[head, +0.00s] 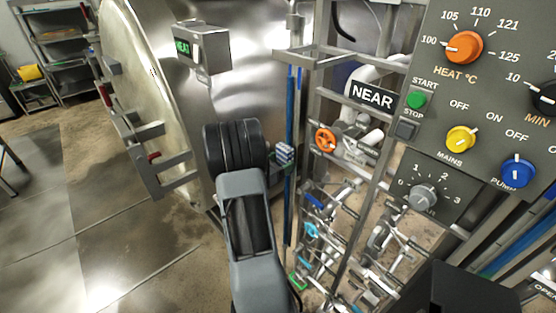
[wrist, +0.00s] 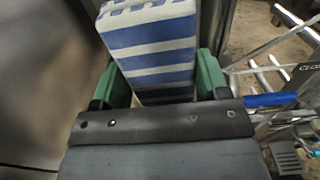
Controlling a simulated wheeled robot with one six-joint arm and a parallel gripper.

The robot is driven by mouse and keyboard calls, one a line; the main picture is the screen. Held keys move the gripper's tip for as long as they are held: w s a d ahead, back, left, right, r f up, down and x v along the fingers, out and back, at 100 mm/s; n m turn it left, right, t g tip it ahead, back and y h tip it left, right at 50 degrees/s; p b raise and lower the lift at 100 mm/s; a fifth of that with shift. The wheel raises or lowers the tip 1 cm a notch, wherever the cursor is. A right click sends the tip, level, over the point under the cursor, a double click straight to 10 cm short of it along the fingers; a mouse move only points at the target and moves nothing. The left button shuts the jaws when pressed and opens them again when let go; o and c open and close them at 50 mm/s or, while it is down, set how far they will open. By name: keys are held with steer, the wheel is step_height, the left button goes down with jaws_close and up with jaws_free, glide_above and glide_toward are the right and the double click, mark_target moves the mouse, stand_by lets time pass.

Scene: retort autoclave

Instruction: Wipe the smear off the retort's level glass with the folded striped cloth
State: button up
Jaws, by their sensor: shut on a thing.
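The folded cloth, striped blue and white, fills the upper middle of the wrist view (wrist: 155,45). My gripper (wrist: 165,80) is shut on it, one green finger on each side. In the head view the cloth (head: 285,153) shows small, just right of my dark wrist, which hides most of the gripper. A thin upright blue tube (head: 290,105), which looks like the level glass, stands right behind the cloth in the picture. I cannot tell whether they touch. I cannot make out a smear. The retort (head: 255,80) is the large shiny metal body behind.
The retort's round door (head: 150,80) stands open at left. A control panel (head: 470,110) with knobs is at right. A metal frame with pipes and an orange handwheel (head: 325,139) stands close right of the cloth. The floor (head: 80,200) at left is clear.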

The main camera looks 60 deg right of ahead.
mark_target(276, 151)
steer(key=shift+s+a, duration=0.15)
steer(key=shift+s, duration=0.2)
steer(key=shift+s, duration=0.1)
steer(key=shift+w+d+r+b, duration=0.1)
steer(key=shift+w+d+b, duration=0.25)
steer(key=shift+w, duration=0.6)
steer(key=shift+w+d+b, duration=0.15)
steer(key=shift+w+d, duration=0.35)
steer(key=shift+w, duration=0.4)
steer(key=shift+r+p, duration=0.9)
steer(key=shift+r, duration=0.45)
steer(key=shift+s+a+f+b, duration=0.1)
steer(key=shift+s+a+b, duration=0.2)
steer(key=shift+s, duration=0.65)
steer(key=shift+s+a+f+b, duration=0.1)
steer(key=shift+s+a, duration=0.3)
steer(key=shift+s, duration=0.5)
steer(key=shift+w+d, duration=0.2)
steer(key=shift+w, duration=0.45)
steer(key=shift+w+d, duration=0.25)
steer(key=shift+w, duration=0.4)
steer(key=shift+w+d, duration=0.2)
steer(key=shift+w, duration=0.45)
steer(key=shift+a, duration=0.1)
